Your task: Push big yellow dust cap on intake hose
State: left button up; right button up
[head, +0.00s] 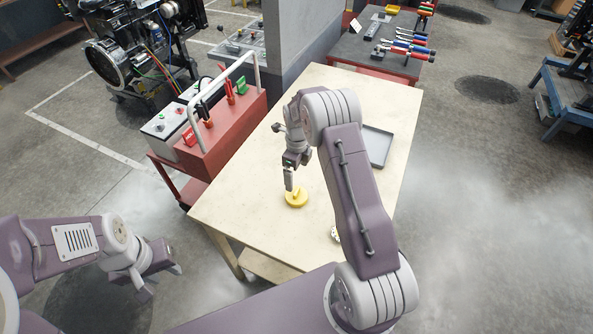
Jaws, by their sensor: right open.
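The yellow dust cap (296,198) lies on the pale table, a round disc with a raised part on top. My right gripper (289,181) reaches down over the table with its fingertips just above or beside the cap. It is open; I cannot tell whether it touches the cap. My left gripper (163,282) is at the lower left, off the table over the floor, open and empty. I cannot make out an intake hose for certain; a diesel engine (135,50) stands at the upper left.
A grey tray (377,147) lies on the table (240,205), right of my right arm. A small part near the front edge is half hidden by that arm. A red battery cart (235,125) stands along the left edge. A tool bench (370,50) stands behind, beside a grey pillar.

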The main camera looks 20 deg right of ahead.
jog(key=f, duration=0.1)
jog(key=b, duration=0.5)
send_over(296, 191)
notch_tip(296, 191, down, 5)
jog(key=shift+d+f, duration=0.1)
jog(key=shift+f, duration=0.1)
notch_tip(296, 191, down, 4)
jog(key=shift+r+b, duration=0.2)
jog(key=shift+b, duration=0.85)
jog(key=shift+f, duration=0.35)
jog(key=shift+r, duration=0.15)
grip_shut()
jog(key=shift+r, duration=0.1)
